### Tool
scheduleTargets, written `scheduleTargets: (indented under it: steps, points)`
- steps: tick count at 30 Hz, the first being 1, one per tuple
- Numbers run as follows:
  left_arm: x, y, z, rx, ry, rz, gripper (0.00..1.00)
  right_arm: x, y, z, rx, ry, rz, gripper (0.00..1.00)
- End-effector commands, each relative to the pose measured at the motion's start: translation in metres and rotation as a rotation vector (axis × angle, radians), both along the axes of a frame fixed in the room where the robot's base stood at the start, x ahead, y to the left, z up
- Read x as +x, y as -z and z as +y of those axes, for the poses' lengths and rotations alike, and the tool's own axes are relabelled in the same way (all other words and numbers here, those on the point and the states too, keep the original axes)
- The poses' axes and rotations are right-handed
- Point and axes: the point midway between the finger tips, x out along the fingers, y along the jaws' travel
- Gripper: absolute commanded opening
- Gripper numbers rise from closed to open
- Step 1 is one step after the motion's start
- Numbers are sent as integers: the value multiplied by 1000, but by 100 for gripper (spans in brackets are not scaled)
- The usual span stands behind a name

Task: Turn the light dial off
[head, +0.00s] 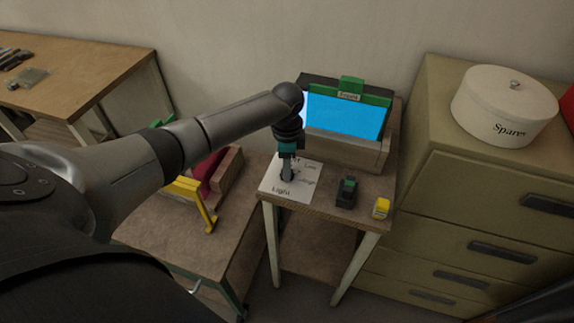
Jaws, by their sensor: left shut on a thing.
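The light dial's white panel (273,184) lies on a small wooden table, with the word "Light" at its front and other small labels on its right side. My left gripper (287,177) points down at the middle of the panel and is shut on the dial knob, which is mostly hidden behind the fingers. I cannot tell the knob's setting. My right gripper is not in view.
A lit blue screen (346,116) in a wooden frame stands behind the panel. A dark green-topped item (347,191) and a yellow item (381,208) stand to its right. Drawers (470,190) with a white "Spares" tin (503,105) are at right; a workbench (85,65) is far left.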

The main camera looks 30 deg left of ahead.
Motion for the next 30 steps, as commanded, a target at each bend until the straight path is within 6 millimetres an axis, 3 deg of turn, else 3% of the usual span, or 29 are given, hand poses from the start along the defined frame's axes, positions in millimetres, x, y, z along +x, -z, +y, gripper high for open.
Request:
scheduleTargets:
  steps: [8, 18, 30]
  points:
    - [-1, -3, -1, -1, -115, 4, 0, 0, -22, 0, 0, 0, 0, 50]
    - [-1, -4, -2, -2, -398, 4, 0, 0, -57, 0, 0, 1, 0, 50]
    - [0, -1, -1, -2, -681, 2, 0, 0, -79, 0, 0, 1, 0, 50]
